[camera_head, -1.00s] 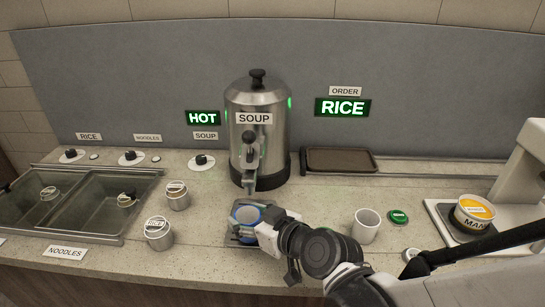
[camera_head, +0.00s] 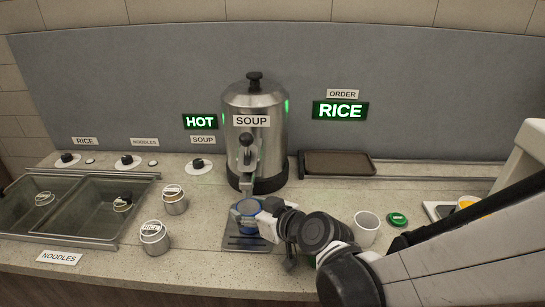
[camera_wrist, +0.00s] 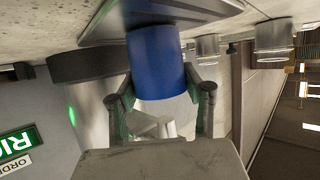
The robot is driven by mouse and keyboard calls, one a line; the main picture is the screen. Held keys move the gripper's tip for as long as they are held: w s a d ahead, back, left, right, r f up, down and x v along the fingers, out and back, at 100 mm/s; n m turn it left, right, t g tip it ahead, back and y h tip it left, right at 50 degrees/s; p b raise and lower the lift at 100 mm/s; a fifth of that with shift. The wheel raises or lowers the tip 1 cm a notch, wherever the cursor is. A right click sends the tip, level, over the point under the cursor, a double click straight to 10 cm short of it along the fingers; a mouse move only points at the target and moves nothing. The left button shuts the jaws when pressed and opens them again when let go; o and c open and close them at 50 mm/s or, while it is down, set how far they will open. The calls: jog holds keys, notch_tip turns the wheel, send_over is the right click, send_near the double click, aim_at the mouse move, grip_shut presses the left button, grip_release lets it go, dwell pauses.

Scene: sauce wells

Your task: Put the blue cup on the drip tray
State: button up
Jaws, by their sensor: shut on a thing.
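The blue cup (camera_head: 246,216) is over the dark drip tray (camera_head: 245,244), in front of and below the soup urn's spout. My gripper (camera_head: 262,217) is shut on the cup from its right side. In the wrist view the blue cup (camera_wrist: 157,62) sits between the two fingers of my gripper (camera_wrist: 163,98), with its far end close to the drip tray (camera_wrist: 105,27). I cannot tell whether the cup touches the tray.
The steel soup urn (camera_head: 255,150) stands just behind the cup. Lidded jars (camera_head: 154,238) stand to the left, beside the sunken bins (camera_head: 95,207). A white cup (camera_head: 366,228) and green lid (camera_head: 397,219) are right of my gripper. A brown tray (camera_head: 338,164) lies behind.

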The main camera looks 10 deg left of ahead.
jog(key=o, duration=1.2)
jog(key=shift+f, duration=0.1)
jog(key=shift+r+p, duration=0.25)
jog(key=shift+p, duration=0.05)
jog(key=s+d+r+m+h, duration=0.2)
jog(key=s+d+m+h, duration=0.1)
jog(key=d, duration=0.7)
jog(key=s+d+r+m+g+h+p, duration=0.1)
jog(key=s+d+r+m+h, duration=0.2)
jog(key=s+d, duration=0.3)
jog(key=s+d+r+m+g+h+p, duration=0.1)
jog(key=s+d+r+m+h, duration=0.1)
jog(key=d, duration=1.3)
jog(key=s+m+h, duration=0.1)
jog(key=s+h, duration=0.1)
jog(key=s, duration=0.1)
jog(key=shift+d+r+m, duration=0.15)
jog(key=shift+m, duration=0.15)
